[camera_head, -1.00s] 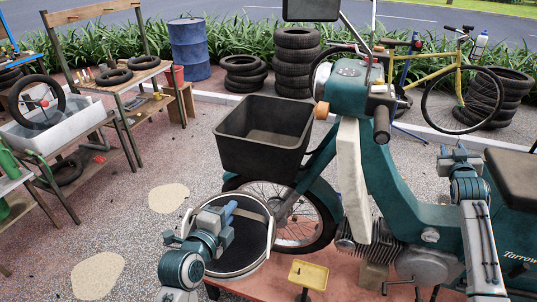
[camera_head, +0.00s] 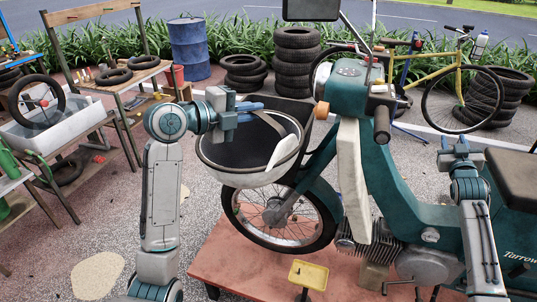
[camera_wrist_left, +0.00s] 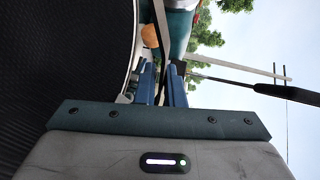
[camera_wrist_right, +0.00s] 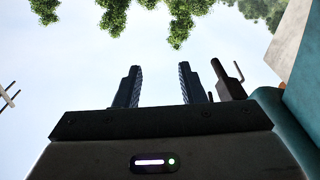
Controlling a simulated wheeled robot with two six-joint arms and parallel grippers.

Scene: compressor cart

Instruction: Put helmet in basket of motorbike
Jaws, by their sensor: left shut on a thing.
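The helmet (camera_head: 226,172), a white shell with a dark inside, hangs open side up from my left gripper (camera_head: 255,112). The gripper is shut on it near the rim or strap; which of these cannot be told. In the head view the helmet covers most of the black basket (camera_head: 292,106) at the front of the teal motorbike (camera_head: 401,175). Whether the helmet is above the basket or in front of it is unclear. The dark helmet inside (camera_wrist_left: 60,60) fills the left of the left wrist view. My right gripper (camera_head: 461,150) is open and empty beside the motorbike; its parted fingers (camera_wrist_right: 160,88) show against sky.
The motorbike stands on a reddish platform (camera_head: 235,262) with a small yellow tray (camera_head: 308,274) in front. Handlebar and headlamp parts (camera_head: 350,85) rise right of the basket. Tyre stacks (camera_head: 297,60), a blue barrel (camera_head: 189,50) and workbenches (camera_head: 150,68) stand behind and left.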

